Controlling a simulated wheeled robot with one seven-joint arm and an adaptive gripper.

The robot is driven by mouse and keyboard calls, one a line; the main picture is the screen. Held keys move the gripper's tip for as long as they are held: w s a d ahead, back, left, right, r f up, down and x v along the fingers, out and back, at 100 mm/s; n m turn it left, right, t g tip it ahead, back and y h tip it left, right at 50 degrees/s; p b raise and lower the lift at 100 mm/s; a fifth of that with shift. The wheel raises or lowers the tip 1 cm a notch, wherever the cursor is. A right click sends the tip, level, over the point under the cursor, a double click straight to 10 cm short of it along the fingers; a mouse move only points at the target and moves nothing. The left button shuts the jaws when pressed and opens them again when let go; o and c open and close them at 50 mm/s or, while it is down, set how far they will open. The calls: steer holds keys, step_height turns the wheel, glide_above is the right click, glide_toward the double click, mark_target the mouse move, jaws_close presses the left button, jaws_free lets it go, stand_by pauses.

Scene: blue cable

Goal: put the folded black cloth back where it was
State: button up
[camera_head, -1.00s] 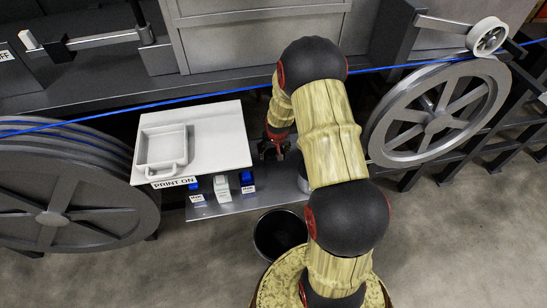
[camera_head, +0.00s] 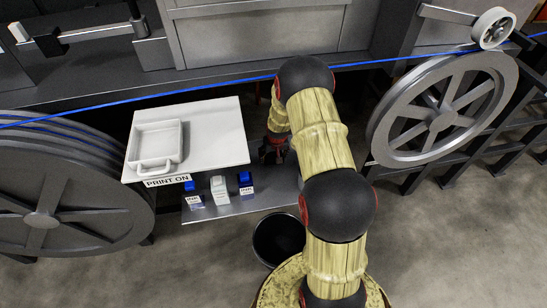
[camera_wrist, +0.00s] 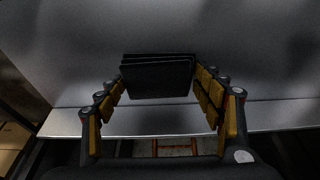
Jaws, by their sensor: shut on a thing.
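The folded black cloth (camera_wrist: 158,76) is a dark, layered rectangle between the fingers in the wrist view. My gripper (camera_wrist: 160,88) is shut on it, with yellow-padded fingers on its left and right sides. Grey metal surface shows behind and below the cloth. I cannot tell whether the cloth touches it. In the head view my gripper (camera_head: 274,150) is small and dark, beside the right edge of the white table and above the grey metal shelf. The cloth cannot be made out there, as the gripper area is dark and partly behind my arm.
A white table (camera_head: 222,130) holds a white tray (camera_head: 156,145). A black bin (camera_head: 278,240) stands below. A blue cable (camera_head: 200,92) runs across. A spoked wheel (camera_head: 440,118) is at right.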

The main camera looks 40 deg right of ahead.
steer(key=shift+f, duration=0.15)
steer(key=o, duration=1.1)
steer(key=p+v, duration=0.4)
steer(key=v, duration=0.8)
steer(key=shift+s+a, duration=0.1)
